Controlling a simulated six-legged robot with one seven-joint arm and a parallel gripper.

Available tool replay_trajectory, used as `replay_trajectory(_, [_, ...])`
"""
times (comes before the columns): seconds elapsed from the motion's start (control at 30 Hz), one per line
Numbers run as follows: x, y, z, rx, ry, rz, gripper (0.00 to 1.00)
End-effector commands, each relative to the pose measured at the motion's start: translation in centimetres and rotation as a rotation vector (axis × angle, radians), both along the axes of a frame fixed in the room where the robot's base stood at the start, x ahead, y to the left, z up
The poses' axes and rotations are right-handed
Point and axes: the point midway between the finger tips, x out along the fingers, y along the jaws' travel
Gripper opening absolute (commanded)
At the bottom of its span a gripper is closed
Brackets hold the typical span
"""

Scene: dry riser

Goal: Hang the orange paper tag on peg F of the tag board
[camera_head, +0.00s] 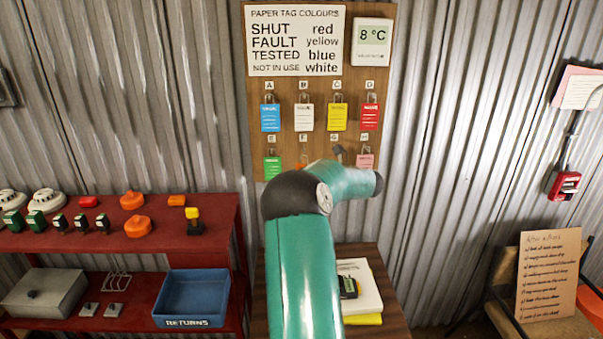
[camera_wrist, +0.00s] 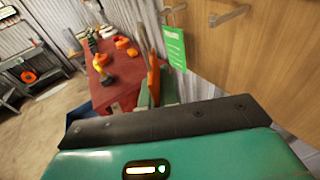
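The brown tag board (camera_head: 390,50) hangs on the corrugated wall, with pegs lettered A to H. Blue, white, yellow and red tags hang on A to D. A green tag (camera_head: 272,167) hangs on E and a pink tag (camera_head: 365,161) on H. Peg F (camera_head: 304,159) shows no tag; my arm partly covers the lower row. In the wrist view my gripper (camera_wrist: 147,72) appears shut on the orange paper tag (camera_wrist: 153,78), seen nearly edge-on. It is left of the green tag (camera_wrist: 174,48). A bare peg (camera_wrist: 228,15) stands out at upper right.
A red shelf unit (camera_head: 225,215) at the left carries detectors, orange parts and a blue returns bin (camera_head: 192,298). A small wooden table (camera_head: 390,312) with papers stands below the board. A chair with a cardboard sign (camera_head: 548,275) is at the right.

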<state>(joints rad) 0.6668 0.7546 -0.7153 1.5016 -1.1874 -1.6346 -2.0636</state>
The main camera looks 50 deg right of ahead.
Motion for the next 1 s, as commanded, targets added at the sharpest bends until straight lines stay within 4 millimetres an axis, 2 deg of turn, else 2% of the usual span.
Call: replay_trajectory(1.0, [3.4, -4.1, -0.4, -0.002, 0.0, -0.002, 0.0])
